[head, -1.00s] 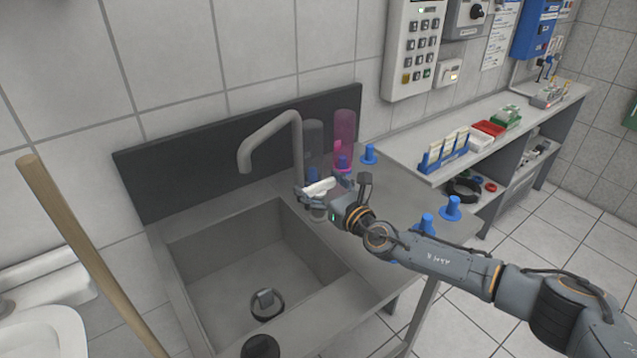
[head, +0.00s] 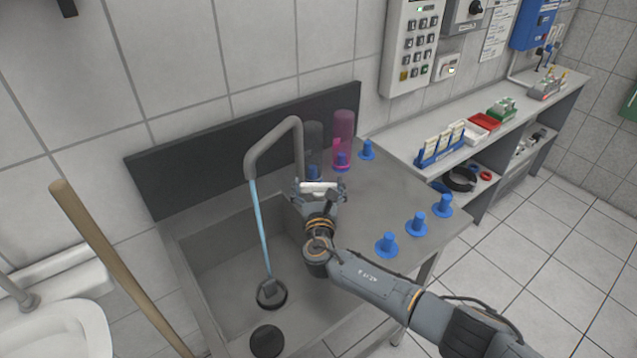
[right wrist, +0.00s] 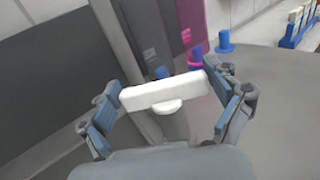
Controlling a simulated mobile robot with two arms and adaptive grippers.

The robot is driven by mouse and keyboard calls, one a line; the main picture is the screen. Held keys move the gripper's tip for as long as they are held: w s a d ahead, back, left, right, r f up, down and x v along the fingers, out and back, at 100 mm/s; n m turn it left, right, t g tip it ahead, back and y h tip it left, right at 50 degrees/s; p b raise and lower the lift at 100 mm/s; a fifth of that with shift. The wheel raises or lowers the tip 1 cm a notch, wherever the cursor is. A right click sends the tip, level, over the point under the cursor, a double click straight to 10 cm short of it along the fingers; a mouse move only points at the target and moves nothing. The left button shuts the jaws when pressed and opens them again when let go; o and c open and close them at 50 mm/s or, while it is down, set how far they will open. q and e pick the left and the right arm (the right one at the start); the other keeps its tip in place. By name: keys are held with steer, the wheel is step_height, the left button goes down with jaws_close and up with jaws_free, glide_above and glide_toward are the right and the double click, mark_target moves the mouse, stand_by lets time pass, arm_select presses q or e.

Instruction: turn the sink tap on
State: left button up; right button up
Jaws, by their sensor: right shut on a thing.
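The sink tap (head: 272,140) is a grey curved spout at the back of the steel sink (head: 215,238). A light blue stream of water (head: 262,228) runs from its spout down into the basin. The white tap handle (head: 318,187) sits by the tap's base, and it also shows in the right wrist view (right wrist: 165,92). My right gripper (head: 318,192) is shut on the white handle, with one finger at each end of it in the right wrist view (right wrist: 168,100). My left gripper is not in view.
Several blue pegs (head: 416,224) stand on the counter right of the sink. A pink cylinder (head: 343,138) and a dark one stand behind the handle. A wooden pole (head: 110,255) leans at left. A shelf bench (head: 490,120) runs along the right.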

steer(key=shift+m+h, duration=0.3)
steer(key=shift+h, duration=0.2)
steer(key=o, duration=0.9)
steer(key=s, duration=1.2)
steer(key=shift+a, duration=0.2)
steer(key=shift+f, duration=0.1)
